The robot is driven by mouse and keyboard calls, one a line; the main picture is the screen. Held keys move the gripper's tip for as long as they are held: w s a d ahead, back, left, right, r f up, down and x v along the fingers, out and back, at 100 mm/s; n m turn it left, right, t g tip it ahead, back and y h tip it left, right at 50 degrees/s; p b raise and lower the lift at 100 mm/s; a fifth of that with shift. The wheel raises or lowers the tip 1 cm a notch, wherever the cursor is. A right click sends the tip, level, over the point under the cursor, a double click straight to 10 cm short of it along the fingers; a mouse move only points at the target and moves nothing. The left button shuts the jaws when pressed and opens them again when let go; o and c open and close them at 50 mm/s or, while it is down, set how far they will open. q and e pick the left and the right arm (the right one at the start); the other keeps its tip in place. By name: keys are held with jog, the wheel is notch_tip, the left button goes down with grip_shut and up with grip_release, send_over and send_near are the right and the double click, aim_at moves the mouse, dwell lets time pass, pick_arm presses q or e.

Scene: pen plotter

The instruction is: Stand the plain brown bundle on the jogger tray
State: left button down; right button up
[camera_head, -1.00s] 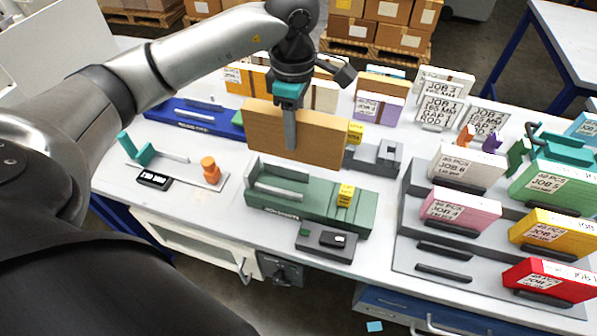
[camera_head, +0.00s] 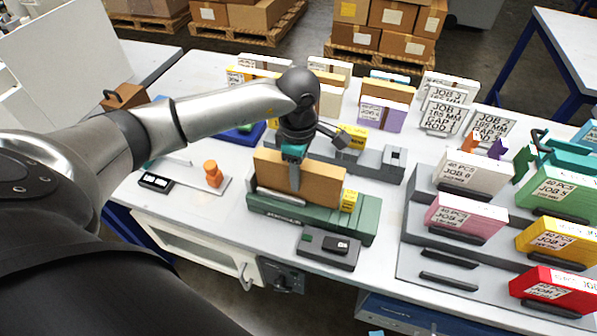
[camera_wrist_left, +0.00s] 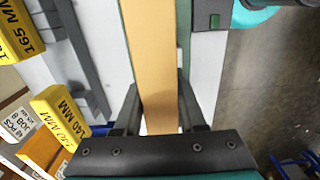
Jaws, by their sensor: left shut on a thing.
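The plain brown bundle (camera_head: 325,185) is upright on its long edge, at the green tray (camera_head: 340,222) that I take for the jogger tray. My left gripper (camera_head: 294,180) is shut on the bundle from above, near its middle. The bundle's lower edge is hidden behind the tray's front rail, so I cannot tell whether it touches the tray floor. In the left wrist view the bundle (camera_wrist_left: 155,60) runs between the two dark fingers (camera_wrist_left: 160,112). My right gripper is not in view.
A yellow block (camera_head: 348,201) sits at the tray's right end. A dark grey box (camera_head: 328,247) stands in front. A grey fixture (camera_head: 375,165) is behind. An orange knob (camera_head: 213,173) is left. Stepped racks with coloured job bundles (camera_head: 466,215) stand right.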

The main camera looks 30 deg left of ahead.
pick_arm(q)
jog(key=c, duration=0.9)
grip_release()
jog(key=shift+f, duration=0.2)
jog(key=shift+c, duration=0.2)
jog(key=o, duration=0.5)
jog(key=shift+c, duration=0.2)
jog(key=shift+r, duration=0.1)
jog(key=shift+r, duration=0.15)
notch_tip(320, 180, up, 12)
jog(key=shift+p, duration=0.5)
jog(key=shift+s, duration=0.1)
